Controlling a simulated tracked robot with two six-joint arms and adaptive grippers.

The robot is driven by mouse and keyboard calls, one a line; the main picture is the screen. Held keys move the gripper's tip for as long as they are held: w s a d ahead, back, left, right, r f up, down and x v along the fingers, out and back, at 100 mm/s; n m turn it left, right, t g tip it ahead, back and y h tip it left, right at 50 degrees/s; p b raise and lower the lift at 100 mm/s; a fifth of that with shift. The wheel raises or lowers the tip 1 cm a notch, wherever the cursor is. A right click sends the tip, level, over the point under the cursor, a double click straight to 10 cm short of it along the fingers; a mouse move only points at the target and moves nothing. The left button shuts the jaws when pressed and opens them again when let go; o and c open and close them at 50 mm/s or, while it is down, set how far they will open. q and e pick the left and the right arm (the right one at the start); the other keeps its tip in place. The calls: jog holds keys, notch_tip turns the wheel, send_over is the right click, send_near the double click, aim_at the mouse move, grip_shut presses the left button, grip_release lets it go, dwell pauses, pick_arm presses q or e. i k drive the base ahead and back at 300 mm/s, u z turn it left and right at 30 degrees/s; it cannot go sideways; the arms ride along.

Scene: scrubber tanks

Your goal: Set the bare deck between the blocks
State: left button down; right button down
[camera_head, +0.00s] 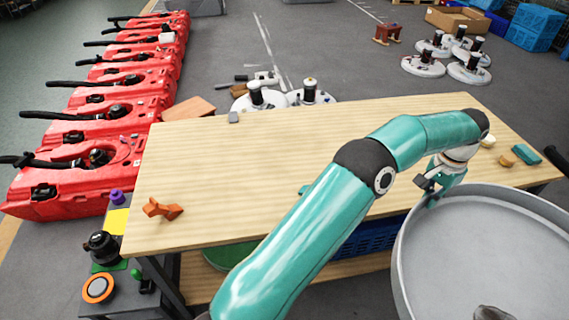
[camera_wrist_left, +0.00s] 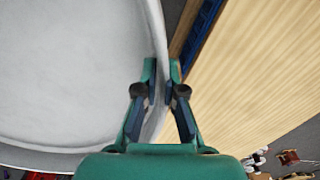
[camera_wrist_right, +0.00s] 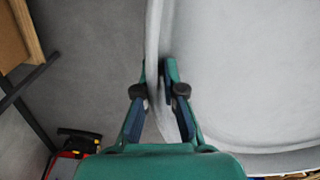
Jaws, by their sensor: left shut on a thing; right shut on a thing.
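The bare deck (camera_head: 485,245) is a big round grey pan with a raised rim, at the lower right of the head view, beside the table's right front. My left gripper (camera_head: 430,188) is shut on its rim at the table side; the left wrist view shows the fingers (camera_wrist_left: 163,78) on both sides of the deck wall (camera_wrist_left: 75,70). In the right wrist view my right gripper (camera_wrist_right: 162,78) is shut on another part of the rim of the deck (camera_wrist_right: 235,75). The right gripper is outside the head view. I cannot tell which pieces are the blocks.
The wooden table (camera_head: 260,160) is mostly clear. An orange piece (camera_head: 163,208) lies at its left; a teal piece (camera_head: 527,154) and a small orange piece (camera_head: 507,161) lie at its right end. Red machines (camera_head: 90,130) line the left. Round units (camera_head: 468,68) stand behind.

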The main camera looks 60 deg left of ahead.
aim_at(237, 164)
jog(key=z, duration=0.8)
jog(key=i, duration=0.2)
jog(key=u, duration=3.05)
jog(key=k, duration=0.65)
jog(key=u, duration=0.1)
jog(key=i, duration=0.5)
jog(key=u, duration=0.35)
